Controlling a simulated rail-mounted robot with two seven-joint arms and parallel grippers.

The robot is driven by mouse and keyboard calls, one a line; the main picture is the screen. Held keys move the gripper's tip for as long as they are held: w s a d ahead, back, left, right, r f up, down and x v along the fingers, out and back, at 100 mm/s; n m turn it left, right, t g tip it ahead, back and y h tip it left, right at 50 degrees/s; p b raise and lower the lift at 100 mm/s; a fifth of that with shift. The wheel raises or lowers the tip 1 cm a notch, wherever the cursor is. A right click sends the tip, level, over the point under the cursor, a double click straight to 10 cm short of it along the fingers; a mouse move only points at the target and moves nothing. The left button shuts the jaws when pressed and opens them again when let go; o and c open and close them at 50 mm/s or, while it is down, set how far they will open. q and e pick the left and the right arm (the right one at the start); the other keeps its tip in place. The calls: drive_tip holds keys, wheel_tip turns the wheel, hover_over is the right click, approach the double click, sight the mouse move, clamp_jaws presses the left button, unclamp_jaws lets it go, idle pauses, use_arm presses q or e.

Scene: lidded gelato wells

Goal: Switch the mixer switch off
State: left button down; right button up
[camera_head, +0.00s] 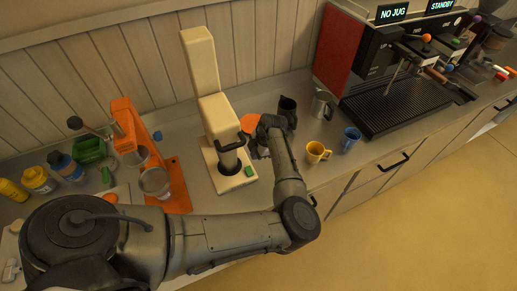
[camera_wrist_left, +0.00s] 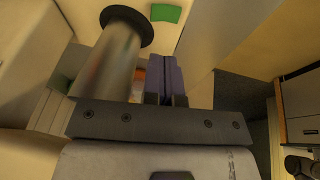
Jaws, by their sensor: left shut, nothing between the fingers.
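A cream upright machine (camera_head: 218,115) with a black handle stands on the middle of the counter. A green square (camera_head: 249,171), which looks like its switch, sits on its pale base; whether it is on or off I cannot tell. The green square also shows at the top of the left wrist view (camera_wrist_left: 165,13), near a metal cylinder (camera_wrist_left: 112,55) with a black disc. My left gripper (camera_head: 259,153) is just right of the machine, partly hidden by my own arm. Its bluish fingers (camera_wrist_left: 166,78) are shut and empty, apart from the green square. My right gripper is not in view.
An orange machine (camera_head: 125,125) with a metal bowl (camera_head: 155,181) stands left. Dark (camera_head: 287,108) and metal (camera_head: 322,104) jugs, a yellow mug (camera_head: 317,152) and a blue cup (camera_head: 351,139) stand right. An espresso machine (camera_head: 372,60) is beyond them. Bottles (camera_head: 38,180) stand far left.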

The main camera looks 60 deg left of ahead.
sight(248, 167)
use_arm(q)
drive_tip(key=x, duration=0.5)
drive_tip(key=w+p+x, duration=0.1)
drive_tip(key=x, duration=0.1)
drive_tip(key=shift+s+a+f, duration=0.15)
drive_tip(key=shift+a+f, duration=0.35)
drive_tip(key=shift+f, duration=0.4)
drive_tip(key=shift+a, duration=0.1)
